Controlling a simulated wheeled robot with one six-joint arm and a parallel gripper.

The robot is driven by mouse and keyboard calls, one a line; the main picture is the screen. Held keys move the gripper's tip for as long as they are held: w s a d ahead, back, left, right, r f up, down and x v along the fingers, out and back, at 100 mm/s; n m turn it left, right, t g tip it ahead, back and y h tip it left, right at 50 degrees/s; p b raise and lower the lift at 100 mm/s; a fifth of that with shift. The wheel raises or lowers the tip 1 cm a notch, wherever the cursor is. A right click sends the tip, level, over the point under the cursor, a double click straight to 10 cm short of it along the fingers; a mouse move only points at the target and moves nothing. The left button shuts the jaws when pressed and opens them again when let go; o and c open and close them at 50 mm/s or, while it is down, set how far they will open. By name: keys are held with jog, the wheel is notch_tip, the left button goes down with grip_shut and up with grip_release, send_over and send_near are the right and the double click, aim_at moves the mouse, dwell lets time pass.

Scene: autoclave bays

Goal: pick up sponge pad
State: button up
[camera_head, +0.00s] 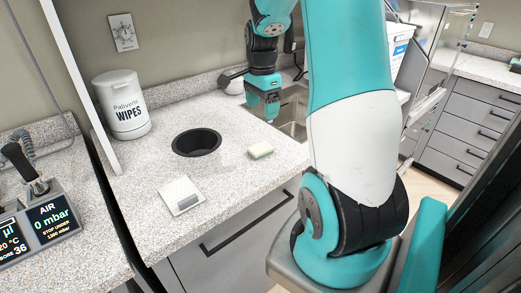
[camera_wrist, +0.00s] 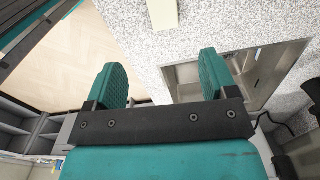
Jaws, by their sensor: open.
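The sponge pad (camera_head: 260,150) is a small pale yellow-green block. It lies flat on the speckled counter between the round black opening and my arm. In the wrist view the sponge pad (camera_wrist: 163,14) shows at the top edge, partly cut off, ahead of my fingers. My gripper (camera_head: 270,112) hangs above the counter near the sink, behind the sponge in the head view and apart from it. In the wrist view my gripper (camera_wrist: 163,78) has its two teal fingers wide apart with nothing between them.
A round black opening (camera_head: 196,143) is set in the counter. A white wipes canister (camera_head: 122,106) stands at the back left. A white square plate (camera_head: 181,195) lies near the front edge. The metal sink (camera_head: 292,112) is beside my gripper. The counter around the sponge is clear.

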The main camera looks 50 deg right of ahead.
send_over(261, 147)
jog(key=f, duration=0.4)
jog(key=f+p, duration=0.1)
jog(key=f, duration=0.3)
jog(key=shift+s+a+f, duration=0.15)
jog(key=shift+s+f, duration=0.05)
jog(key=shift+f, duration=0.15)
jog(key=shift+w+f+p, duration=0.15)
jog(key=shift+f+p, duration=0.2)
jog(key=shift+f, duration=0.95)
jog(key=shift+w+f+p, duration=0.1)
jog(key=shift+f+p, duration=0.2)
jog(key=shift+f, duration=1)
jog(key=c, duration=1)
